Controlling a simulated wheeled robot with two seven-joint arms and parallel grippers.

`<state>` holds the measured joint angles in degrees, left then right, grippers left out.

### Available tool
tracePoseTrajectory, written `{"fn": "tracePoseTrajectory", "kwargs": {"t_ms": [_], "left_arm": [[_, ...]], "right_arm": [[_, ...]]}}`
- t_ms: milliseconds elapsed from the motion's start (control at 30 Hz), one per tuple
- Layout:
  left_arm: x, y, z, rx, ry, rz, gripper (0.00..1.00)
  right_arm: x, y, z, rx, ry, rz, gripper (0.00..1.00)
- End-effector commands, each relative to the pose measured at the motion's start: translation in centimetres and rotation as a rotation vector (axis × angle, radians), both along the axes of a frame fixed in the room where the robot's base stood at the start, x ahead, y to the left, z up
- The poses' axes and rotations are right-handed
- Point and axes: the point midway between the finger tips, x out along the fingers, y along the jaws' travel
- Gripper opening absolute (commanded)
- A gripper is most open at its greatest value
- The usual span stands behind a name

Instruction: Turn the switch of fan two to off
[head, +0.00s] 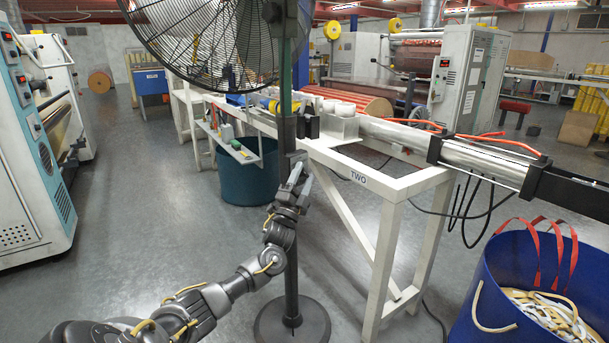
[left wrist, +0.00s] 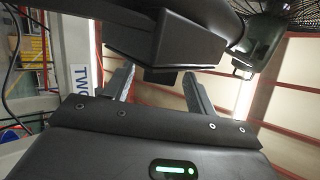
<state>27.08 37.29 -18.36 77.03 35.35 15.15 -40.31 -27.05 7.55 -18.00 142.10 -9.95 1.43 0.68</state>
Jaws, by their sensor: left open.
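Fan two, a black caged fan (head: 205,40) on a dark pole and round base (head: 292,322), stands in front of the white table marked TWO. A dark control box (head: 287,128) is on its pole. My left gripper (head: 299,172) is just below this box, pointing up, open and empty. In the left wrist view, the dark box (left wrist: 170,35) is beyond the fingers (left wrist: 158,84). A small dark piece (left wrist: 160,75) under it, which may be the switch, lies between them. Contact and the switch's setting cannot be told. My right gripper is not in view.
The white table (head: 404,184) with a metal cylinder (head: 488,160) stands right of the pole. A blue bin (head: 490,300) with strips is at the lower right, and a teal bin (head: 240,182) is behind the pole. The floor at left is clear.

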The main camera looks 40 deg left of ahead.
Motion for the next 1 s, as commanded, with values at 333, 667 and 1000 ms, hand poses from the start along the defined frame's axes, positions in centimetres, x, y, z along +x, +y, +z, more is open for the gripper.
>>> {"fn": "tracePoseTrajectory", "kwargs": {"t_ms": [333, 667, 1000], "left_arm": [[-5.1, -1.1, -4.3, -0.001, 0.004, 0.000, 0.56], [-7.3, -1.6, -6.1, 0.000, 0.001, 0.001, 0.56], [-7.3, -1.6, -6.1, -0.001, 0.001, 0.001, 0.56]], "right_arm": [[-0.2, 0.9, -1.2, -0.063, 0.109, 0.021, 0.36], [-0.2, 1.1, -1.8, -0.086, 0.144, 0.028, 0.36], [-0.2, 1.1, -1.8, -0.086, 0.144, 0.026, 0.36]]}}
